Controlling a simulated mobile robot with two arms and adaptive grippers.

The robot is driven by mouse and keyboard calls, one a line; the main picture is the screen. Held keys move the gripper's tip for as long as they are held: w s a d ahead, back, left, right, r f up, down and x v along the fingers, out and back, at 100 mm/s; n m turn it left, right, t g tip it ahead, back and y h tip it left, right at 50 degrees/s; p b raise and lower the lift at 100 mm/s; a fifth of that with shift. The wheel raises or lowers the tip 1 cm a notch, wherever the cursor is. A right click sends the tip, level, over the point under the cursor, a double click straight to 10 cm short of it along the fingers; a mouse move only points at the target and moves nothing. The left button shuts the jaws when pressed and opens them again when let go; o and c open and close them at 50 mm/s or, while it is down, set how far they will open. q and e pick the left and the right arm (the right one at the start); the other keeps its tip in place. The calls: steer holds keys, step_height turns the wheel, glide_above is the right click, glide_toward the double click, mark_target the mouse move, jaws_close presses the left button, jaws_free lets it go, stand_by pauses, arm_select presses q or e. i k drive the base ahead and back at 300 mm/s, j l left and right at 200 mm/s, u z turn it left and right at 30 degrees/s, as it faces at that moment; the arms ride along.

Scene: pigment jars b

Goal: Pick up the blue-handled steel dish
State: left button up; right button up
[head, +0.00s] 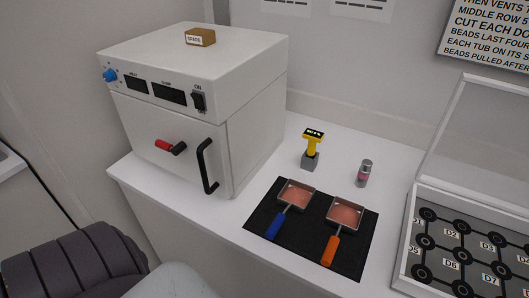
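The blue-handled steel dish (295,194) lies on a black mat (305,246), with a pinkish fill in its square pan. Its blue handle (273,227) points toward the front left. An orange-handled steel dish (345,213) with a similar fill lies to its right on the same mat, apart from it. Neither of my grippers shows in the head view. A dark ribbed part at the lower left looks like part of my own arm.
A white oven (171,151) with a shut door and black handle stands left of the mat. Behind the mat are a yellow handheld device (312,142) in a grey stand and a small pink-labelled vial (364,174). A case (406,258) with a raised clear lid is at right.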

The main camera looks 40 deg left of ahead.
mark_target(296, 196)
steer(key=u, duration=1)
